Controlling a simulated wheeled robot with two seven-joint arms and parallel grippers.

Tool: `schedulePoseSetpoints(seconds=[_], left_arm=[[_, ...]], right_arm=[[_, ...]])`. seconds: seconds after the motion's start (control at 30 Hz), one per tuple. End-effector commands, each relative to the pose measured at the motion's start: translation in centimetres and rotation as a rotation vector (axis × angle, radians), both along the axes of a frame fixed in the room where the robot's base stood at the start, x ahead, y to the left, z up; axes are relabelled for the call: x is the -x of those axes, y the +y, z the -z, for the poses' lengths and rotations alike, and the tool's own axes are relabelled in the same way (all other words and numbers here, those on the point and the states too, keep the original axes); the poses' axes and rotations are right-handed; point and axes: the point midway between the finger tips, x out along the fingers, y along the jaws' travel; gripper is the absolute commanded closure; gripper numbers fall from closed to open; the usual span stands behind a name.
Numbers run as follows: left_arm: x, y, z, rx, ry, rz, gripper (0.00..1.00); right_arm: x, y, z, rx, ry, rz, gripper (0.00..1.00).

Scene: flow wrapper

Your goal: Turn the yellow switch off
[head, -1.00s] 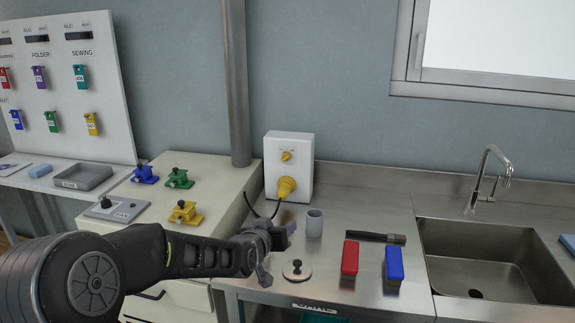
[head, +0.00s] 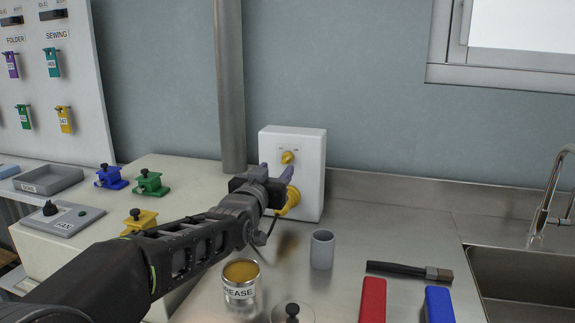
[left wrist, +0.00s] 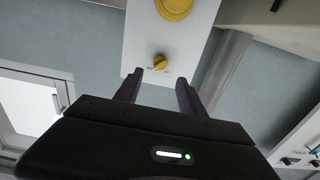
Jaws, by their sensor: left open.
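The yellow switch (head: 287,157) is a small rotary knob on the front of a white wall box (head: 312,165). It also shows in the left wrist view (left wrist: 160,63), just beyond and between my fingertips. A larger yellow plug (head: 291,200) sits lower on the same box, partly hidden by my gripper. My left gripper (head: 275,172) is open and empty in front of the box, its purple fingers pointing at it. In the left wrist view the fingers (left wrist: 160,80) are apart, and a gap to the knob seems to remain. My right gripper is not in view.
A grey cup (head: 322,250), an open grease tin (head: 241,283), a round lid with a knob (head: 292,313), a brush (head: 408,270), a red block (head: 372,300) and a blue block (head: 439,304) stand on the steel counter. A sink (head: 520,265) is at right.

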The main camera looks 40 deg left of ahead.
Motion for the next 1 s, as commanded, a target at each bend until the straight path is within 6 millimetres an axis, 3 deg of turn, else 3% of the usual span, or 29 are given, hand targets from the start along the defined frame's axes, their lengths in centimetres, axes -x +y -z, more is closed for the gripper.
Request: schedulePoseSetpoints(seconds=[0.27, 0.73, 1.0], left_arm=[[-0.4, 0.1, -0.1, 0.001, 0.001, 0.001, 0.53], [-6.3, 2.1, -0.1, 0.004, 0.001, 0.002, 0.53], [-7.4, 2.5, 0.0, 0.002, 0.0, 0.001, 0.53]], right_arm=[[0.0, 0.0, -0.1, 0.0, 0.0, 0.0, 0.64], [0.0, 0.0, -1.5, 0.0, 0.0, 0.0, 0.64], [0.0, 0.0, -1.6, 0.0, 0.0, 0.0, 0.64]])
